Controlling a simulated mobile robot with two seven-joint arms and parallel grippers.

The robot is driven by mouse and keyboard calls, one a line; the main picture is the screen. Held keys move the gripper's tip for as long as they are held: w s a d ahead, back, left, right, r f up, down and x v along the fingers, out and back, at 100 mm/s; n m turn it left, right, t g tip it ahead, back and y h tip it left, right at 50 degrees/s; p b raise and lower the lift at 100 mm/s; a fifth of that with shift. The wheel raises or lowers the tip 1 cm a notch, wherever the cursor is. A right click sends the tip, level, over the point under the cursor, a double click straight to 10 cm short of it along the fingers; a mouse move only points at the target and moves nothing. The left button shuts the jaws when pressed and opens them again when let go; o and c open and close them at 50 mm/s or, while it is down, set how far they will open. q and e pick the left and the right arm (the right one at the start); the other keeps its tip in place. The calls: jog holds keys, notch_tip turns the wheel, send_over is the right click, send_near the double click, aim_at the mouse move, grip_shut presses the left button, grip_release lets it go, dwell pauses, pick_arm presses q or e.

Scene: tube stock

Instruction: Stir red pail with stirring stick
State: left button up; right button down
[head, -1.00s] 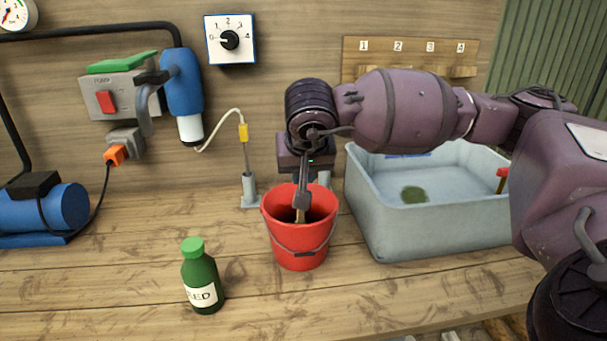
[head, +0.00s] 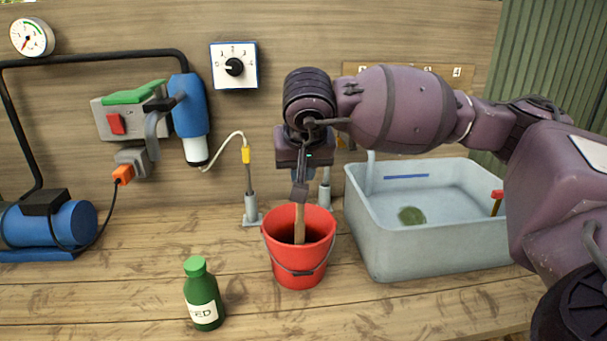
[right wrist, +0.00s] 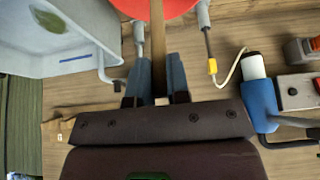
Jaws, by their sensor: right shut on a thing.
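The red pail (head: 298,266) stands upright on the wooden bench in the head view, with its wire handle hanging at the front. Its red edge also shows at the top of the right wrist view (right wrist: 166,8). My right gripper (head: 300,192) is above the pail and shut on the wooden stirring stick (head: 299,222). The stick points down into the pail, and its lower end is hidden inside. In the right wrist view the stick (right wrist: 157,50) runs between the two fingers (right wrist: 157,97). My left gripper is not in view.
A green bottle (head: 203,296) stands front left of the pail. A grey water tub (head: 440,245) is close on the pail's right. A probe in a holder (head: 250,206) stands behind left. A blue pump (head: 62,222) is at far left. Bench between is clear.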

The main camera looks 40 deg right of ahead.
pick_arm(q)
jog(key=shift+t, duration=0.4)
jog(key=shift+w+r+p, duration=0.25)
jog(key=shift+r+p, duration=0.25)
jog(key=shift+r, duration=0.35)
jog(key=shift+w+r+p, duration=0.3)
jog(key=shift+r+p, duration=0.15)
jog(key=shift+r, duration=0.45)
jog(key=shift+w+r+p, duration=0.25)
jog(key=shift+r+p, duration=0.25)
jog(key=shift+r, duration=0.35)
pick_arm(e)
notch_tip(320, 180, up, 8)
jog(key=s, duration=0.1)
jog(key=shift+s+a, duration=0.15)
jog(key=shift+a, duration=0.25)
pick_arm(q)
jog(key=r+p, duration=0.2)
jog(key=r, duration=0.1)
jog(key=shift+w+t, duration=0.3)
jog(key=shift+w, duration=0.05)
pick_arm(e)
notch_tip(320, 180, up, 5)
jog(key=shift+f, duration=0.1)
